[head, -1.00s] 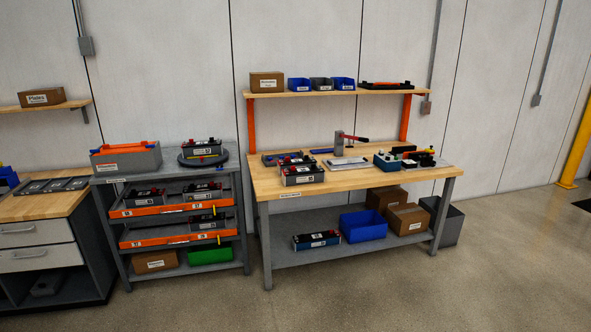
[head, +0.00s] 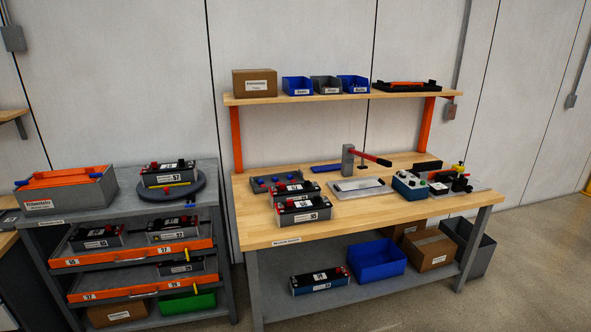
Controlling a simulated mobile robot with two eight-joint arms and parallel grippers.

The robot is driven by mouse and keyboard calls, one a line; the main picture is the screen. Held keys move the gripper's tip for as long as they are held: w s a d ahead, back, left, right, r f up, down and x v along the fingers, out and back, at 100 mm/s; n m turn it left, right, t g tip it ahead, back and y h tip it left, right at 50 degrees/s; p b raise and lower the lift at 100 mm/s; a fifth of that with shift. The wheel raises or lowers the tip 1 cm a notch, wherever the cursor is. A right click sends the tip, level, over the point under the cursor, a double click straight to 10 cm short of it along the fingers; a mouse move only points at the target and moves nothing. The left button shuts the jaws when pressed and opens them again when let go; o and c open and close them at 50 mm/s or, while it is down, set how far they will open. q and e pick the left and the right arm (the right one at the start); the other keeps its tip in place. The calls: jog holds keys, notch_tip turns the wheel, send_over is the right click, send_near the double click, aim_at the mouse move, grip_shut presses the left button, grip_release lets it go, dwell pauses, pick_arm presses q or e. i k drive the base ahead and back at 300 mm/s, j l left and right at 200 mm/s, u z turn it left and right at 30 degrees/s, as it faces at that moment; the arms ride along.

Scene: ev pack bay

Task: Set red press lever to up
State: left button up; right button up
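The red press lever (head: 372,158) belongs to a small grey bench press (head: 348,160) toward the back of the wooden workbench (head: 262,232). The lever reaches out to the right from the top of the press column and slopes slightly down toward its free end. A light grey plate (head: 358,188) lies on the bench in front of the press. Neither of my grippers is in the head view.
Battery modules (head: 303,209) stand left of the plate. A blue-grey tester box (head: 409,185) and a black fixture (head: 450,183) stand right. A shelf (head: 330,97) with bins hangs above. A grey rack (head: 205,240) stands left; floor in front (head: 510,280) is clear.

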aim_at(382, 161)
jog(key=i, duration=1.05)
jog(key=z, duration=0.05)
